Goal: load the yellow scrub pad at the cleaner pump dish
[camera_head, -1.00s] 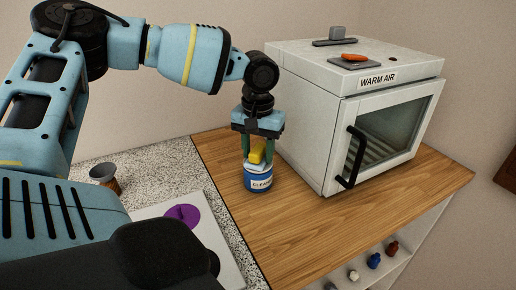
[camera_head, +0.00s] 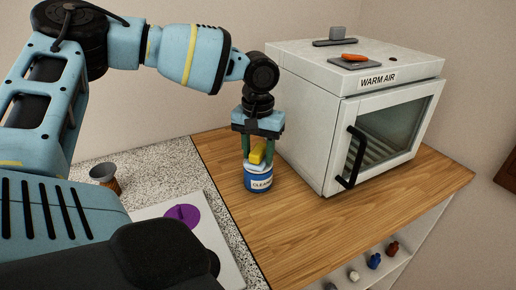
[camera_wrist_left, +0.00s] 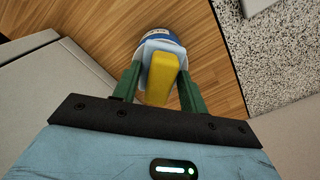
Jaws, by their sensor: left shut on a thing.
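The yellow scrub pad (camera_head: 257,154) is between the green fingers of my left gripper (camera_head: 257,151), which is shut on it. It also shows in the left wrist view (camera_wrist_left: 162,78) between the fingers. Right below it stands the cleaner pump (camera_head: 258,180), a blue can with a white label and a pale dish (camera_head: 257,167) on top. The pad is at the dish, upright. I cannot tell whether it presses on the dish. In the left wrist view the pale dish (camera_wrist_left: 150,50) lies behind the pad. My right gripper is not in view.
The white warm air cabinet (camera_head: 312,150) stands close to the right of the gripper, its door shut. Wooden counter (camera_head: 290,225) is clear in front. A speckled counter at left holds a small grey-topped cup (camera_head: 104,174) and a white board with a purple disc (camera_head: 183,216).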

